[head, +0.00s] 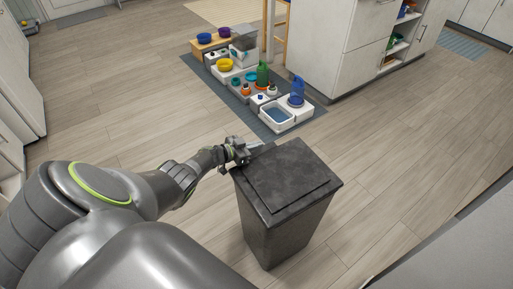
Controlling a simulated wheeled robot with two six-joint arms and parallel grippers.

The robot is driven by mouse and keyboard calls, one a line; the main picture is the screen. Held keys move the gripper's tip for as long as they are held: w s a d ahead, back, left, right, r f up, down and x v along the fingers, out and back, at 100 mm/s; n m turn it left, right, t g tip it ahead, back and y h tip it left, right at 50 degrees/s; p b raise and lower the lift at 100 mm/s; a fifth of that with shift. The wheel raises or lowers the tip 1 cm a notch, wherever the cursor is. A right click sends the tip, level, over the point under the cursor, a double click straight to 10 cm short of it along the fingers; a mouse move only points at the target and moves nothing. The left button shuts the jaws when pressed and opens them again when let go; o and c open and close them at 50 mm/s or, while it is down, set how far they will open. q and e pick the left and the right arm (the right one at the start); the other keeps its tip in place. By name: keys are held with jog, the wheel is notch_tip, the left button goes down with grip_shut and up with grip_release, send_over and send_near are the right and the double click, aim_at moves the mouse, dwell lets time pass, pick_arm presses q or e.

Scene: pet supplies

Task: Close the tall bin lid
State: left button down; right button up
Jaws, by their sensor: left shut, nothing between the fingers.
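The tall bin (272,239) is dark grey and stands upright on the wooden floor, just right of my left arm. Its lid (292,174) lies flat over the top and looks down. My left gripper (262,150) is at the far left corner of the lid, at about its height, shut and empty. I cannot tell whether its fingertips touch the lid. My right gripper is not in view.
A dark mat (210,82) beyond the bin holds several bowls and pet items, with a white tray (280,126) at its near end. A white cabinet (326,40) stands behind it. The floor around the bin is clear.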

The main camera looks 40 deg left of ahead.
pick_arm(q)
jog(key=shift+a+f+n+b, duration=0.15)
jog(key=shift+f+n+b, duration=0.15)
jog(key=shift+f+b, duration=0.45)
jog(key=shift+f, duration=0.2)
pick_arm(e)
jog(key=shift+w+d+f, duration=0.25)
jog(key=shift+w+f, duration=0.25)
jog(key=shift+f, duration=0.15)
pick_arm(q)
jog(key=shift+s+f, duration=0.1)
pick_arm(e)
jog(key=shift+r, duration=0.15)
